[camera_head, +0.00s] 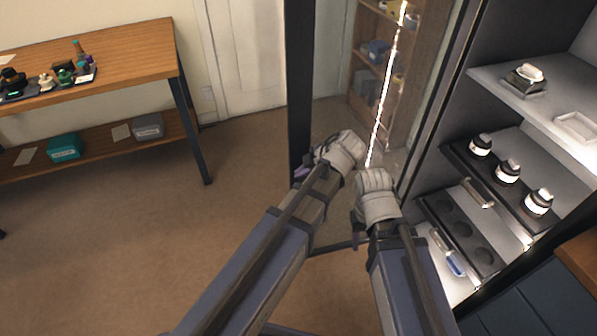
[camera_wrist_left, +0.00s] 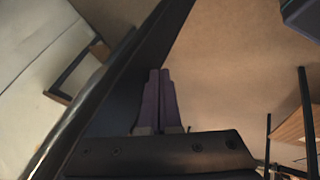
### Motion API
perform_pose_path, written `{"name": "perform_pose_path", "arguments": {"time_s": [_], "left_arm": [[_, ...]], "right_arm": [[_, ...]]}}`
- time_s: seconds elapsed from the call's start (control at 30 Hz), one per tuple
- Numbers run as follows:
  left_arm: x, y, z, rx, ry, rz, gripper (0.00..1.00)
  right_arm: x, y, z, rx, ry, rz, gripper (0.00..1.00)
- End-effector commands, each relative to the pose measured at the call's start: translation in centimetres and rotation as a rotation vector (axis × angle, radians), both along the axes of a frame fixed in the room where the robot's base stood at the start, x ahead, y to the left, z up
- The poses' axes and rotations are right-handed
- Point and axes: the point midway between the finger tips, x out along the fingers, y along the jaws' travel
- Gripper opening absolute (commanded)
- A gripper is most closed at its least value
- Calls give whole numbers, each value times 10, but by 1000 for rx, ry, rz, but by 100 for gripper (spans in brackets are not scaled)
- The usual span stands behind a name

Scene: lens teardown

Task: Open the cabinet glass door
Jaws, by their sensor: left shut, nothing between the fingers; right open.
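The cabinet (camera_head: 455,100) stands at the right with its interior exposed. Its glass door stands swung out, with a dark frame edge (camera_head: 300,80) and a clear pane (camera_head: 335,70) carrying a bright streak of reflection. My left gripper (camera_head: 302,172) is beside the dark frame edge, low on the door. In the left wrist view its purple fingers (camera_wrist_left: 160,100) are shut together and empty, close along the dark frame (camera_wrist_left: 120,85); I cannot tell whether they touch it. My right gripper (camera_head: 375,182) is open, between the door and the cabinet; its fingertips are mostly hidden by its wrist.
Cabinet shelves (camera_head: 500,90) hold several lens parts (camera_head: 507,171) and a blue-handled tool (camera_head: 455,265). A wooden table (camera_head: 120,50) with small items stands at the left, with bins below. A bookcase (camera_head: 365,60) shows through the glass. The floor (camera_head: 130,240) at left is clear.

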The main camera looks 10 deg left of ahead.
Motion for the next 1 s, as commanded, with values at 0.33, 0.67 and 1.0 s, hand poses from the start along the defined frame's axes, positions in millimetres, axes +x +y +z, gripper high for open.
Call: {"name": "perform_pose_path", "arguments": {"time_s": [0.33,0.67,1.0], "left_arm": [[12,8,0,0,0,-25,0],[97,51,0,1,-2,-231,0],[201,74,0,0,0,-387,0]], "right_arm": [[0,0,0,0,0,0,50],[0,0,0,0,0,0,50],[0,0,0,0,0,0,50]]}}
